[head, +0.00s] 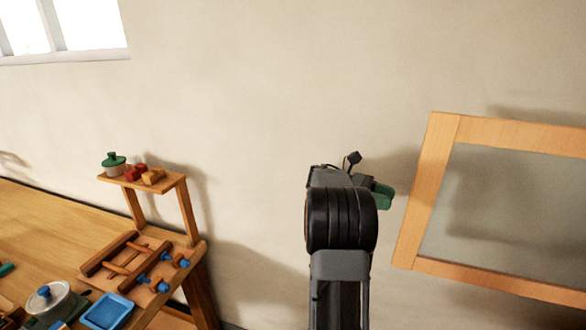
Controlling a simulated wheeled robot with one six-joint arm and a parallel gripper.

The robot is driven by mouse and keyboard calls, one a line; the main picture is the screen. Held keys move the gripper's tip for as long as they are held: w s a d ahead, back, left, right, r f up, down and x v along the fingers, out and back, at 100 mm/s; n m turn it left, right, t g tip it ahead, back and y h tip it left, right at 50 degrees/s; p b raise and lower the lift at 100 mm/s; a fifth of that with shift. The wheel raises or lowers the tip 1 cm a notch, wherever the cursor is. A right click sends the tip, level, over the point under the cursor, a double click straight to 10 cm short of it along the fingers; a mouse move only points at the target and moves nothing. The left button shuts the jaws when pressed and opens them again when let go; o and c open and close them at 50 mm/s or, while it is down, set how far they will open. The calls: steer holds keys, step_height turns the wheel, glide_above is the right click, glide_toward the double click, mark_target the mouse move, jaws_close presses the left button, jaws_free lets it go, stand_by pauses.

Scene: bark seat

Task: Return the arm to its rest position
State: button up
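My arm rises in the lower middle of the head view, with dark grey links and a black ribbed joint facing me. My gripper (343,178) is at the far end of the arm, mostly hidden behind that joint. A green piece (383,196) sticks out to the right of the joint. I cannot tell whether it is part of the gripper or something held. The fingers are not clearly visible, so open or shut cannot be seen.
A wooden bench (60,225) at left holds a small raised shelf (176,182), a wooden rack with blue-tipped pegs (125,262), a blue tray (107,311) and a lidded pot (50,303). A wood-framed panel (428,190) is on the right. Plain wall (260,100) lies behind the arm.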

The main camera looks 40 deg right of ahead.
steer(key=w+a+f+m+t+y, duration=0.1)
steer(key=a+f+m+t, duration=0.1)
steer(key=a+f+t, duration=0.3)
steer(key=w+a+f+m+t+y, duration=0.1)
steer(key=a+f+t, duration=0.25)
steer(key=f, duration=0.45)
steer(key=w+a+m+t+y+b, duration=0.1)
steer(key=a+t+y+b, duration=0.3)
steer(key=a+t, duration=0.9)
steer(key=a, duration=1.6)
steer(key=shift+w+f+y, duration=0.2)
steer(key=shift+f+y, duration=0.1)
steer(key=shift+y, duration=0.1)
steer(key=shift+m, duration=0.3)
